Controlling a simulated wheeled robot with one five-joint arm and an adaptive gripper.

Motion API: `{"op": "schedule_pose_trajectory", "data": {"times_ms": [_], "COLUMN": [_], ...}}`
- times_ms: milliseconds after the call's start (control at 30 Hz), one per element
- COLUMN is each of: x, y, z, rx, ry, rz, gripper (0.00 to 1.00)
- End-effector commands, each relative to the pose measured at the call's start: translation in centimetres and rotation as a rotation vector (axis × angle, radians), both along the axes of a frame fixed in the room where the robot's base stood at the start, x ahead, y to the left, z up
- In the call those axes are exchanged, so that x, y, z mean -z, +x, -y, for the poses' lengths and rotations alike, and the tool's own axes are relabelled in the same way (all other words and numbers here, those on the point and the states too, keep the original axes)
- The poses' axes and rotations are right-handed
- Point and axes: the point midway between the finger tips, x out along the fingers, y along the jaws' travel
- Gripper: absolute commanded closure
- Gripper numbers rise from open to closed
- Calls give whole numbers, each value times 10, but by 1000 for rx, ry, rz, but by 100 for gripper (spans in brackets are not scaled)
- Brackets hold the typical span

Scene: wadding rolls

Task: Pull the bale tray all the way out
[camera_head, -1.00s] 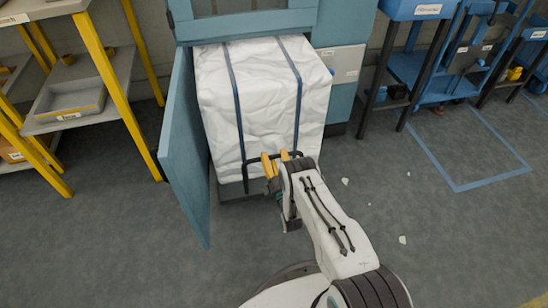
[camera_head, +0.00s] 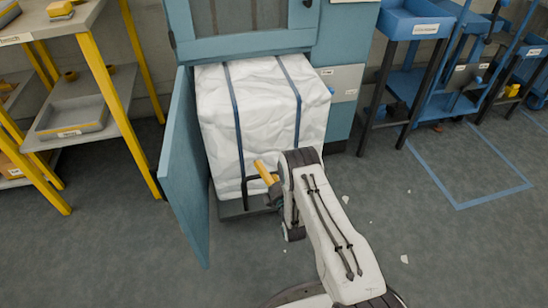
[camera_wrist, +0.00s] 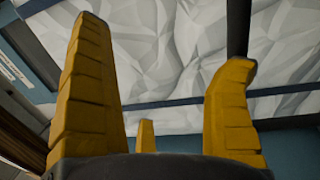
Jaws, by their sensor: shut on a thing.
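The bale tray (camera_head: 232,209) is a low dark tray under a white wrapped bale (camera_head: 215,130), at the foot of the blue press. A dark bar handle (camera_head: 246,188) stands at its front, mostly hidden behind my arm. My gripper (camera_head: 265,172) is at this handle, its yellow fingers against the bale's lower front. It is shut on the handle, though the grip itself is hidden. In the wrist view my yellow fingers (camera_wrist: 165,95) stand apart before the white wrapping and dark straps. The bale stands upright, its top rear edge close to the press opening.
The blue door (camera_head: 184,165) stands open left of the bale. A yellow-legged shelf (camera_head: 115,120) is at the left, blue carts (camera_head: 420,75) at the right. The floor in front is open, with small white scraps (camera_head: 404,259).

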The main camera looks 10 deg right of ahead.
Motion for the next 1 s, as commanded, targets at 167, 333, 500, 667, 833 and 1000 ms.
{"op": "schedule_pose_trajectory", "data": {"times_ms": [167,333,500,667,833,1000], "x": [-35,-33,-32,-26,-9,11], "y": [8,8,7,6,-8,-36], "z": [0,0,2,38,118,199], "rx": [0,0,4,66,208,357], "ry": [1,1,0,-2,-7,-7], "rz": [84,79,76,74,57,37], "gripper": [48,48,48,48,48,48]}}
